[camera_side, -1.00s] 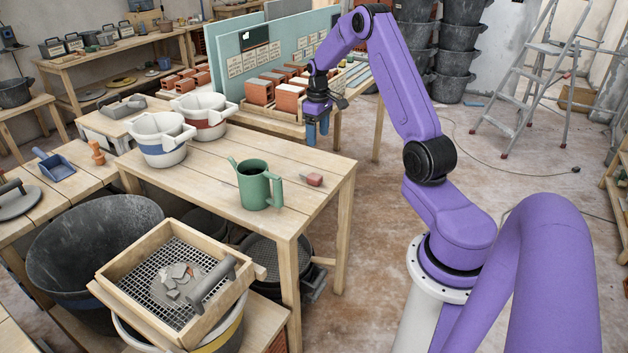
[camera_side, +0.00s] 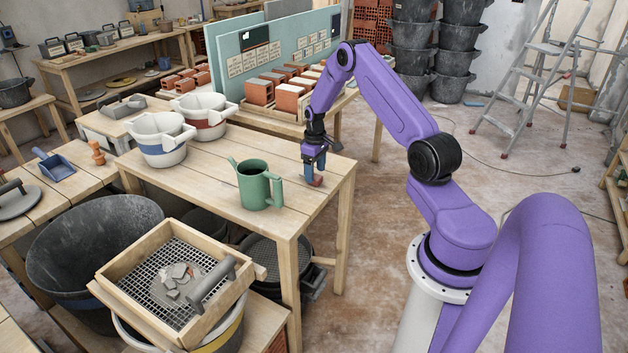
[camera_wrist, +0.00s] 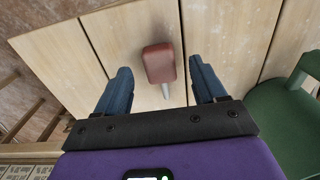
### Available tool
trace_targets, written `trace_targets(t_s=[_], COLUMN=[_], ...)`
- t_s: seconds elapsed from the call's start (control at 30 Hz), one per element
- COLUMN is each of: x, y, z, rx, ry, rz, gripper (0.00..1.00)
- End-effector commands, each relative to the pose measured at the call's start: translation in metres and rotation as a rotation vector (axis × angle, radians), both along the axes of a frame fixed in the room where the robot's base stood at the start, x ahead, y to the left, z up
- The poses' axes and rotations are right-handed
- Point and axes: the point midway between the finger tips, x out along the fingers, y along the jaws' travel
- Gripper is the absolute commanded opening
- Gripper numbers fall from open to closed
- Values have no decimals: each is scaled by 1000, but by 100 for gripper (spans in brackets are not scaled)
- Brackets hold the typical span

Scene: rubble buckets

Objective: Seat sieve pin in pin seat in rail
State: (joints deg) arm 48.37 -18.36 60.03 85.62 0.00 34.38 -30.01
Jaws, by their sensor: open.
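The sieve pin, with a red block-like handle (camera_wrist: 158,60) and a short grey metal shank, lies on the wooden table. In the side view its red end (camera_side: 316,181) shows just below my gripper (camera_side: 314,170), near the table's right edge. In the wrist view the two blue fingers of my gripper (camera_wrist: 158,72) stand apart, one on each side of the pin, with gaps to both. The wooden sieve frame (camera_side: 128,300) with its mesh rests over a bucket at lower left. I cannot make out the pin seat in its rail.
White buckets (camera_side: 160,140) stand at the table's back left. Bricks (camera_side: 290,98) lie on a tray behind. The tabletop (camera_side: 230,165) between is mostly clear.

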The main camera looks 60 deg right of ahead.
Motion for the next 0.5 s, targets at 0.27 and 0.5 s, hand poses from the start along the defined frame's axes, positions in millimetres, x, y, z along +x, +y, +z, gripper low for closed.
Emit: trace_targets(t_s=[0.27, 0.5], x=[0, 0], y=[0, 0], z=[-20, -20], rx=[0, 0], ry=[-1, -1], rz=[0, 0], gripper=[70, 51])
